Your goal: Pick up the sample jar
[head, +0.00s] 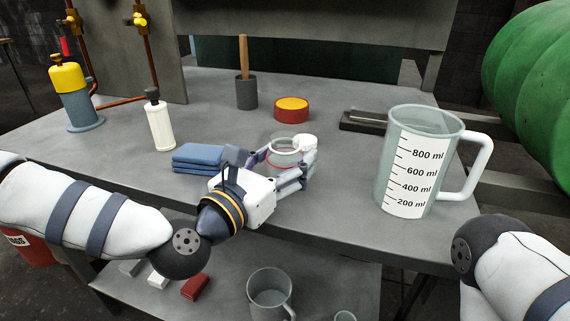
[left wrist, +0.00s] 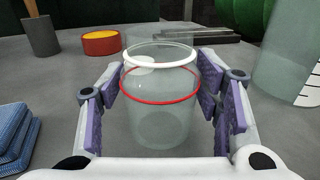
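The sample jar appears to be the clear glass jar (head: 284,158) standing on the grey bench, with a red ring around it and a white ring near its top. In the left wrist view the jar (left wrist: 160,110) stands upright between the fingers. My left gripper (head: 282,166) reaches around it from the front, with one finger on each side. The purple finger pads (left wrist: 162,92) are spread wide and close to the glass; I see no clear grip. My right arm shows at the lower right, but its gripper is out of view.
Folded blue cloths (head: 198,157) lie just left of the gripper. A white bottle (head: 159,122) stands further left. A large measuring jug (head: 408,165) stands to the right. A red and yellow round tin (head: 292,110) and a grey mortar with pestle (head: 246,92) are behind.

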